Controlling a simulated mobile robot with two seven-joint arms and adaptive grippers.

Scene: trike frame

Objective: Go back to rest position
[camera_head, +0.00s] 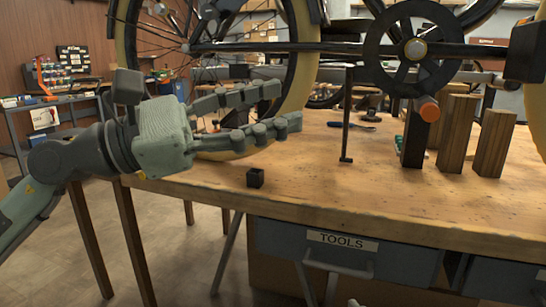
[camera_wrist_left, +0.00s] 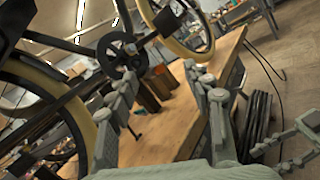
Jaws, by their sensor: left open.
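My left gripper (camera_head: 284,105) is open and empty, held above the left end of the workbench (camera_head: 330,190), in front of the trike's wheel. Greenish finger parts of what looks like my right gripper (camera_wrist_left: 290,145) show at the lower right of the left wrist view, partly cut off. My right gripper is not in the head view.
Wooden blocks (camera_head: 493,142) stand at the right. A drawer labelled TOOLS (camera_head: 342,241) is under the bench top. A shelf cart (camera_head: 70,120) stands at the far left. Floor is clear at front left.

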